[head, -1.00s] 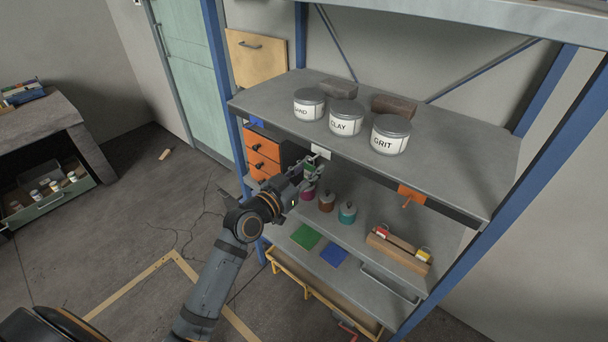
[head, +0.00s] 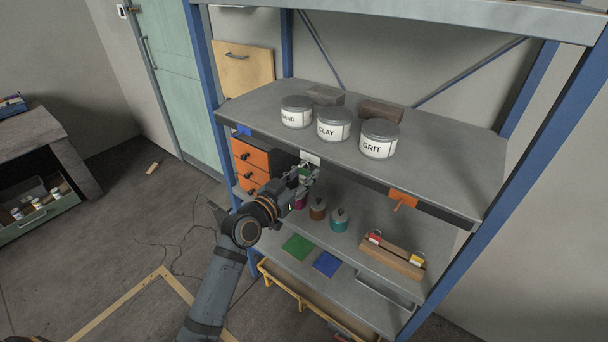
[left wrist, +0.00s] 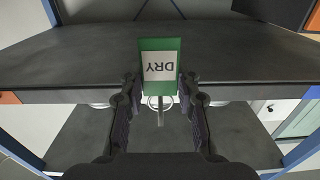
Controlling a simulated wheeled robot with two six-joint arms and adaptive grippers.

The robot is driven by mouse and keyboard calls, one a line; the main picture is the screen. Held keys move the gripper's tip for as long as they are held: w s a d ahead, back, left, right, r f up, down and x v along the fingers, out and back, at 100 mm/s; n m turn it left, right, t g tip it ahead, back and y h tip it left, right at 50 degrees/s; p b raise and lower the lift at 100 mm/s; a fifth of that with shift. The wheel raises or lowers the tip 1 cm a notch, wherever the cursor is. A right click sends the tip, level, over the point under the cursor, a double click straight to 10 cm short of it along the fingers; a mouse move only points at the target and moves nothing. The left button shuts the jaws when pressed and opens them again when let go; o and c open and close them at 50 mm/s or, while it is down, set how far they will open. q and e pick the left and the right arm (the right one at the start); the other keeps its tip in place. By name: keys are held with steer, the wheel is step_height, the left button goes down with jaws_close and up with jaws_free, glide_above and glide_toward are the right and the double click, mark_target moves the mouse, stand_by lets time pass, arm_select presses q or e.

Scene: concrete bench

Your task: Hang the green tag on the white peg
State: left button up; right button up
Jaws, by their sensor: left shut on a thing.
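My left gripper (head: 308,176) is just below the white peg's plate (head: 310,158) on the front edge of the middle shelf. It is shut on the green tag (left wrist: 159,46), whose white label reads DRY, upside down in the left wrist view. The tag shows only as a small green patch in the head view (head: 304,171). A pale ring (left wrist: 152,102) shows at the tag's edge between the fingers (left wrist: 160,107). The peg itself is hidden by the tag and gripper, so I cannot tell whether the ring is around it. My right gripper is not in view.
An orange peg (head: 402,199) and a blue plate (head: 244,130) are on the same shelf edge. Cans labelled CLAY (head: 333,126) and GRIT (head: 379,140) stand above. Orange drawers (head: 249,155), small jars (head: 339,220) and a wooden rack (head: 390,255) are on the shelf below.

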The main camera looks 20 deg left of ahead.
arm_select(q)
steer(key=o, duration=0.9)
steer(key=shift+c, duration=0.2)
steer(key=v, duration=0.7)
steer(key=shift+s, duration=0.25)
